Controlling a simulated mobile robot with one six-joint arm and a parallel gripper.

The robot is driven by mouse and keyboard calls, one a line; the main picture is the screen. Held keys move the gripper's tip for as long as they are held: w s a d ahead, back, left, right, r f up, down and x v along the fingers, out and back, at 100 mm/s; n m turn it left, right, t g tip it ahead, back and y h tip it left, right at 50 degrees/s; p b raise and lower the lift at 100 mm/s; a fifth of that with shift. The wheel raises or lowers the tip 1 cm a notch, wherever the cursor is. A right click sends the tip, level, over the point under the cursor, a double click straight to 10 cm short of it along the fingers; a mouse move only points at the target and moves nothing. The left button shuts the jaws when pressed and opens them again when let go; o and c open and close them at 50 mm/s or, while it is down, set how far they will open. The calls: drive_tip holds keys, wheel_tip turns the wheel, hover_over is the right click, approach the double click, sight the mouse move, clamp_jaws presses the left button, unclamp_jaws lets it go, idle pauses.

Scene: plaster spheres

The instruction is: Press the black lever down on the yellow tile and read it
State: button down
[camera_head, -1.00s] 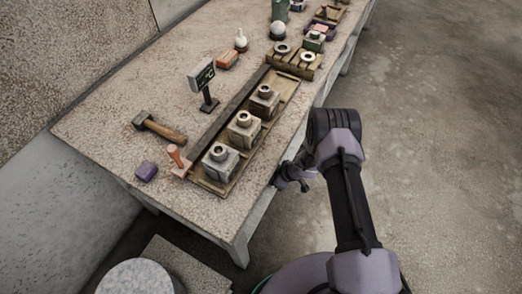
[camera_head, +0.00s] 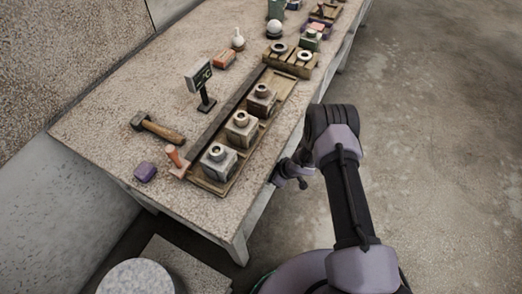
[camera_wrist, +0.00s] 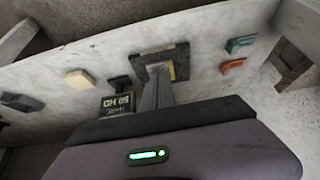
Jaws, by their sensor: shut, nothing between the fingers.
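My gripper (camera_head: 292,174) hangs beside the front edge of the stone-topped bench in the head view. In the wrist view its narrow grey fingers (camera_wrist: 157,92) are together, with nothing held. They point toward a dark square block on a pale surface. A yellow patch (camera_wrist: 172,71) shows at that block, partly hidden by the fingers, and may be the yellow tile. I cannot make out a black lever for certain. A small dark stand with a lettered sign (camera_wrist: 115,103) is left of the fingers. The head view shows a display on a black post (camera_head: 200,76).
A wooden tray (camera_head: 274,103) with several square blocks lies along the bench's front. A hammer (camera_head: 158,128), a purple block (camera_head: 145,171) and an orange-handled stamp (camera_head: 177,158) are near its left end. Open floor (camera_head: 430,130) lies to the right.

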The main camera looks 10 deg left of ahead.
drive_tip(key=shift+r+p, duration=1.85)
drive_tip(key=shift+r, duration=1.3)
drive_tip(key=shift+f, duration=0.1)
